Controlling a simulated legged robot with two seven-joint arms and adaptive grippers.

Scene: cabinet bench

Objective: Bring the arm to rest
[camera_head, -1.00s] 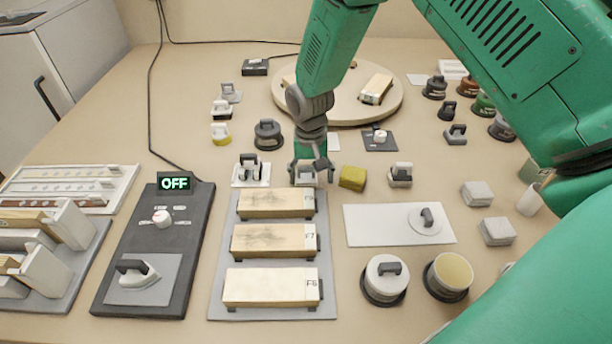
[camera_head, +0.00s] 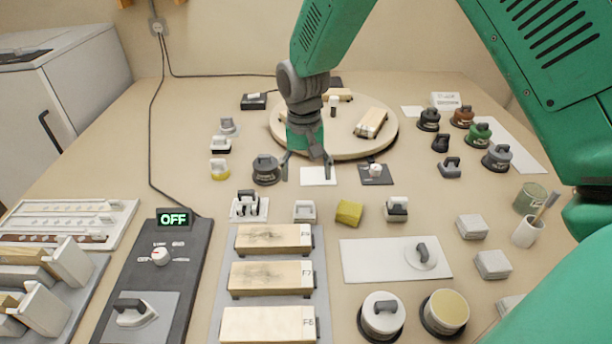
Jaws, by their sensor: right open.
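My right gripper (camera_head: 307,168) hangs pointing down from the green arm that comes in from the right. Its fingers are spread and nothing is between them. It is in front of the round wooden turntable (camera_head: 290,140) and appears above a small white square (camera_head: 318,176). A small white handled block (camera_head: 305,210) stands on the bench nearer to me, apart from the fingers. My left gripper does not show.
Three wooden blocks on a grey tray (camera_head: 217,322) lie in front. A switch panel (camera_head: 190,240) reading OFF is left of them. A yellow block (camera_head: 349,212) and a white board (camera_head: 362,262) are to the right. Dark-handled pots (camera_head: 479,136) stand at the back right.

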